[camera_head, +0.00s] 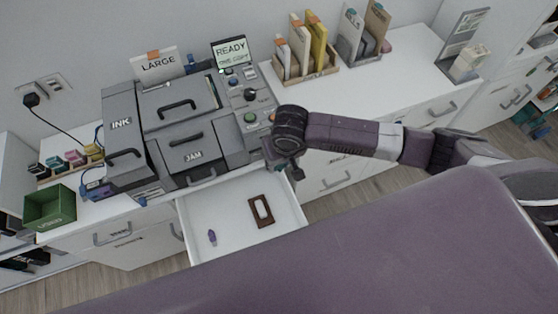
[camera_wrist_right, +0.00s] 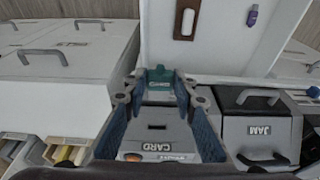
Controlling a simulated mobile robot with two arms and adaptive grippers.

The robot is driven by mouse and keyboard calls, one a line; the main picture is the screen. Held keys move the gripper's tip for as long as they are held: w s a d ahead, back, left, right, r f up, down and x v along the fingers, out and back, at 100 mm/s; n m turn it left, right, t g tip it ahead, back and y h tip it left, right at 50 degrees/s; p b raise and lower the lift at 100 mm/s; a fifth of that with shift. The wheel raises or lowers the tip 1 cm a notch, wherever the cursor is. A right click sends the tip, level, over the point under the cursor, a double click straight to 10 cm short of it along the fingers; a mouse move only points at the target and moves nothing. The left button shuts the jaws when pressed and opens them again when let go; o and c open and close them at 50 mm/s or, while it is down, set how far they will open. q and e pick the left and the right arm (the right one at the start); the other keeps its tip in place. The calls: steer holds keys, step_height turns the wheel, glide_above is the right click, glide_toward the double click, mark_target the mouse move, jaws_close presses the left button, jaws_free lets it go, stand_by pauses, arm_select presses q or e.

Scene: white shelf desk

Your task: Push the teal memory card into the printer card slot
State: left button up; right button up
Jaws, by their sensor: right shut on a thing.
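The grey printer (camera_head: 185,125) stands on the white desk, with READY on its small screen. In the right wrist view, its panel marked CARD (camera_wrist_right: 165,148) has a dark narrow slot (camera_wrist_right: 157,127). My right gripper (camera_wrist_right: 160,88) is shut on the teal memory card (camera_wrist_right: 161,75), which shows between the fingertips, apart from the slot in the picture. In the head view, my right gripper (camera_head: 285,172) is at the printer's front right corner and hides the card slot. My left gripper is not in view.
An open white drawer (camera_head: 185,222) below the printer holds a brown frame-like piece (camera_head: 261,210) and a small purple stick (camera_head: 212,237). A green bin (camera_head: 50,207) stands at the left. File holders (camera_head: 305,72) stand at the back right. The desktop right of the printer has clear room.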

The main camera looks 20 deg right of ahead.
steer(key=shift+w, duration=0.5)
steer(key=shift+w+a+b, duration=0.1)
steer(key=shift+w+b, duration=0.4)
steer(key=shift+w, duration=1.9)
steer(key=shift+p, duration=0.55)
steer(key=shift+p, duration=0.5)
steer(key=shift+r, duration=0.1)
steer(key=shift+p, duration=0.5)
